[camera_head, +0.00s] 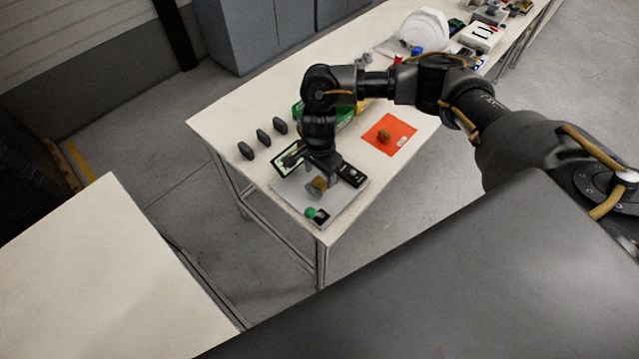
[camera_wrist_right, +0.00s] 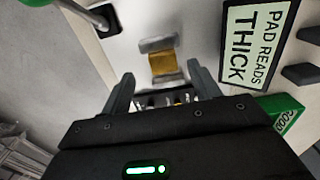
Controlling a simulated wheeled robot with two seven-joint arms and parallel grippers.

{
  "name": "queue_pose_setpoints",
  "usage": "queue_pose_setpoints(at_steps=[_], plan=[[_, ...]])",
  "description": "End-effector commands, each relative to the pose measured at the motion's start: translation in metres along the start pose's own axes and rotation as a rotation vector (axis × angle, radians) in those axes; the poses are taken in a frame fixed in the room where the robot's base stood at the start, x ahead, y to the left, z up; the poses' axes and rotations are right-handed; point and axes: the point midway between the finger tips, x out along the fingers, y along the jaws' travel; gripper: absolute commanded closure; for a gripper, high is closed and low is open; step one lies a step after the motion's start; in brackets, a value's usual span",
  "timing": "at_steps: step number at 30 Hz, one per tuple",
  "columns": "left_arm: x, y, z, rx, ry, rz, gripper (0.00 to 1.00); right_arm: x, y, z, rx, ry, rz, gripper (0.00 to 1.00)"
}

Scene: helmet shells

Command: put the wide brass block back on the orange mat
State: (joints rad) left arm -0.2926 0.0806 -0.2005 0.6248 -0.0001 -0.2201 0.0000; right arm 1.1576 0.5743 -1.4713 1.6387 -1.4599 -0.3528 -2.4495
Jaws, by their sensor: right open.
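A brass block (camera_head: 320,183) stands in a grey fixture on a light plate (camera_head: 345,205) at the table's near corner. In the right wrist view the brass block (camera_wrist_right: 163,62) sits between two grey jaws of the fixture. My right gripper (camera_wrist_right: 160,80) is open and empty, with its two fingers apart and pointing toward the block. In the head view my right gripper (camera_head: 322,172) is over the plate and partly hides the fixture. The orange mat (camera_head: 402,128) lies to the right, with another small brass block (camera_head: 384,135) on it. My left gripper is not in view.
A sign (camera_wrist_right: 249,45) reading "PAD READS THICK" is beside the fixture. A green-knobbed lever (camera_head: 310,212) stands at the plate's near edge. Several dark upright pieces (camera_head: 263,137) line the table's left side. A green box (camera_head: 345,113) and a white helmet shell (camera_head: 425,28) are farther back.

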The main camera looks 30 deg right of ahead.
Motion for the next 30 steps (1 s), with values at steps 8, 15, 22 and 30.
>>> queue_pose_setpoints(at_steps=[8,15,22,30], plan=[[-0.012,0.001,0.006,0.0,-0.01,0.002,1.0,0.034,-0.003,-0.003,0.001,0.0,0.005,0.38],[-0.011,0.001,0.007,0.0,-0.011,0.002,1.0,0.042,-0.003,-0.004,-0.001,0.002,0.001,0.38],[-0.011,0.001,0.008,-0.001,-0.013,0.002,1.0,0.041,-0.003,-0.004,-0.001,0.001,0.001,0.58],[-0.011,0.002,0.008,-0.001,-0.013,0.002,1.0,0.041,-0.003,-0.004,-0.001,0.001,0.001,0.93]])
